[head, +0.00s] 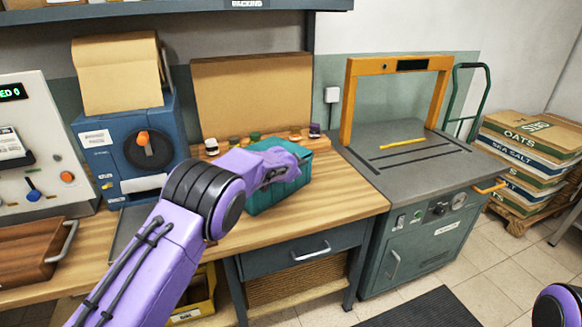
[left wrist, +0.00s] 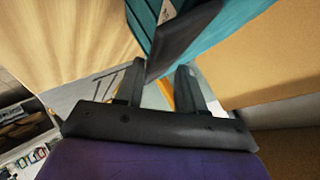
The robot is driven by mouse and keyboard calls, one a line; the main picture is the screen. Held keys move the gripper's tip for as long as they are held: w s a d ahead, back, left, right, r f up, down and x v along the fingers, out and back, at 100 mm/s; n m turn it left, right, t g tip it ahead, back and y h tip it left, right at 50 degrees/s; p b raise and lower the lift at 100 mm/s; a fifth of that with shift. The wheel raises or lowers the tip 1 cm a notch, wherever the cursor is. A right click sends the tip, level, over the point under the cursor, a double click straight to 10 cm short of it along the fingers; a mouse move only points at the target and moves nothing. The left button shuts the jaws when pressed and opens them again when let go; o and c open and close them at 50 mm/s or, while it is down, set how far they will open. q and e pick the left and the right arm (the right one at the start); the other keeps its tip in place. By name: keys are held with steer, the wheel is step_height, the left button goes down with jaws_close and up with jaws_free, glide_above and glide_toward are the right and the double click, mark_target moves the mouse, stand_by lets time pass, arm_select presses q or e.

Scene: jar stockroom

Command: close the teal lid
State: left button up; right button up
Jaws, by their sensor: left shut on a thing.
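The teal box with its teal lid (head: 268,146) stands on the wooden workbench against the back, partly hidden by my left arm. My left gripper (head: 292,168) is at the right side of the box's top, shut on the lid's edge. In the left wrist view, my left gripper (left wrist: 158,88) has a dark edge between its fingers, and teal surfaces (left wrist: 238,32) lie just beyond. How far the lid stands open cannot be told. My right gripper is out of view.
A cardboard panel (head: 250,95) and several small jars (head: 233,141) are behind the box. A blue machine (head: 132,150) stands to the left. A grey machine with an orange frame (head: 398,62) stands to the right. The bench (head: 340,203) is clear at front right.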

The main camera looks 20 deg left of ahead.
arm_select(q)
steer(key=shift+a+r, duration=0.1)
steer(key=shift+r, duration=0.1)
steer(key=shift+s+r, duration=0.15)
steer(key=shift+s, duration=0.15)
steer(key=b+v, duration=0.2)
steer(key=v, duration=0.7)
steer(key=shift+s, duration=0.4)
steer(key=shift+r, duration=0.1)
